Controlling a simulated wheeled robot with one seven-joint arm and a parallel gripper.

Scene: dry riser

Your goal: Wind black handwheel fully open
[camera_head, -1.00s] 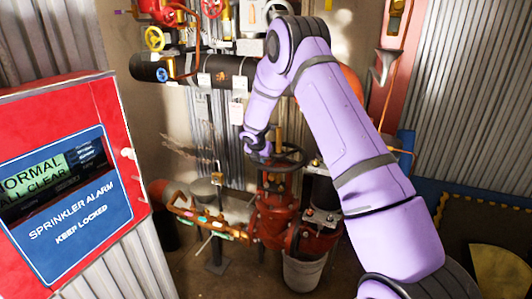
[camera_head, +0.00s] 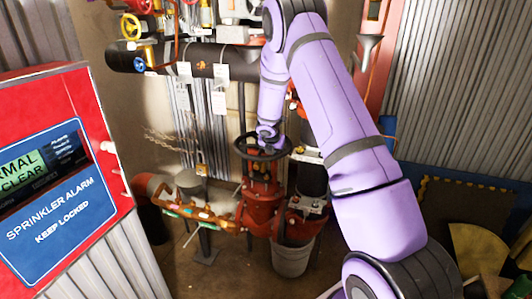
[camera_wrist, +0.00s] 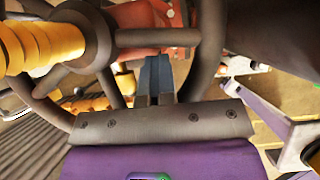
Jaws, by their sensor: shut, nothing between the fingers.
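The black handwheel (camera_head: 240,148) lies roughly level on top of the red valve (camera_head: 262,205), at the picture's centre in the head view. In the wrist view its dark hub, spokes and rim (camera_wrist: 208,48) fill the upper part, with a yellow threaded stem (camera_wrist: 38,46) through the hub. My gripper (camera_head: 268,138) is at the wheel's upper right part. In the wrist view my gripper (camera_wrist: 155,64) has its fingers together, between the hub and the rim and close to a spoke. No part of the wheel is between the fingers. Whether they touch the spoke I cannot tell.
A red sprinkler alarm cabinet (camera_head: 40,90) stands at the left. A black pipe (camera_head: 160,60) with tags and small coloured valves crosses behind. A grey bucket (camera_head: 291,258) stands below the valve. A chain (camera_head: 168,140) hangs left of the wheel. Floor shows at the lower middle.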

